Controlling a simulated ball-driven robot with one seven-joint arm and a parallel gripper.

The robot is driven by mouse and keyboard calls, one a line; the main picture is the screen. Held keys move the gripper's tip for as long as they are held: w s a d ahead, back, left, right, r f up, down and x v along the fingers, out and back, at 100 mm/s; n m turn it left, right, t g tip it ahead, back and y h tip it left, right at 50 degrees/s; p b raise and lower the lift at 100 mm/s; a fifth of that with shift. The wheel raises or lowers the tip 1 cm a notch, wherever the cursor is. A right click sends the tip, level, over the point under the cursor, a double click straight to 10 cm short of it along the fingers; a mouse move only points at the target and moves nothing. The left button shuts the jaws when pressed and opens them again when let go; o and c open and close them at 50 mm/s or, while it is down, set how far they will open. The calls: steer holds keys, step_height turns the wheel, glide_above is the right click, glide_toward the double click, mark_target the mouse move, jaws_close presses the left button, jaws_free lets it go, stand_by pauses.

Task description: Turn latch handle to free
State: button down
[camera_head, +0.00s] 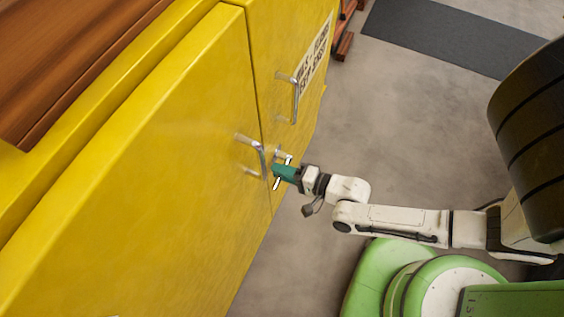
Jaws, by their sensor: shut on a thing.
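The yellow cabinet (150,170) stands on the left, with its front facing right. A small metal latch handle (281,153) shows at the front, just right of the seam between the two panels. My gripper (280,173) is at the cabinet front and shut on the latch handle, its fingertips at the metal. The gripper body hides most of the latch handle, so its exact angle cannot be told.
A metal pull handle (262,160) stands out from the near panel, close to the left of my gripper. Another handle (295,100) is on the far panel beside a label (314,60). Open grey floor lies to the right, with a dark mat (450,35) at the back.

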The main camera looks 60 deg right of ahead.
steer(key=c, duration=1.1)
jaws_free()
steer(key=shift+c, duration=0.2)
steer(key=s+r, duration=0.2)
steer(key=s, duration=0.8)
steer(key=shift+s+d, duration=0.25)
steer(key=shift+s, duration=0.1)
